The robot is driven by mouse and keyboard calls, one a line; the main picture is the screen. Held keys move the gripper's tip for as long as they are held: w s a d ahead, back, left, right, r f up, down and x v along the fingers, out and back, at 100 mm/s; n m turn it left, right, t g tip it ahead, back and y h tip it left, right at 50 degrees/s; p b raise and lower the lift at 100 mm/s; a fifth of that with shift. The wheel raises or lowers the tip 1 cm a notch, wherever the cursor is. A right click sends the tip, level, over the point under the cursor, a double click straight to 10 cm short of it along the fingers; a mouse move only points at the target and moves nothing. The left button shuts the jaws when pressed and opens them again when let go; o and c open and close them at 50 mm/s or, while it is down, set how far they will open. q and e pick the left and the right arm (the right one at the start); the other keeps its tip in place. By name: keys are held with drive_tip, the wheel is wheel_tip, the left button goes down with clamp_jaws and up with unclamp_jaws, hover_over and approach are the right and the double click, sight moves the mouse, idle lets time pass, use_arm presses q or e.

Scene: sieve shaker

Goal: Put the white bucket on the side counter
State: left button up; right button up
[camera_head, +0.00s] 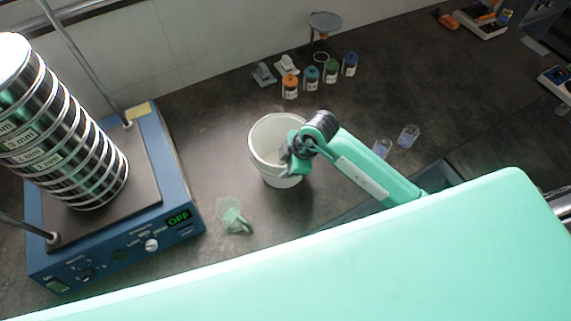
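The white bucket (266,135) stands upright on the dark counter (330,215), to the right of the sieve shaker. It is open at the top and looks empty. My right gripper (288,158) is at the bucket's right side, over its rim and wall. The fingertips are small and partly hidden, so I cannot tell whether they are closed on the rim. My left gripper is not in view. Which surface is the side counter is not clear from this view.
The blue sieve shaker (175,195) with its sieve stack (75,150) stands at left. A clear beaker (232,215) is in front of the bucket. Several small bottles (311,77) stand behind it. Two small clear cups (408,136) are at right.

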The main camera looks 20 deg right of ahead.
drive_tip(key=shift+r, duration=0.1)
drive_tip(key=b+v, duration=0.2)
drive_tip(key=v, duration=1)
drive_tip(key=shift+b, duration=0.3)
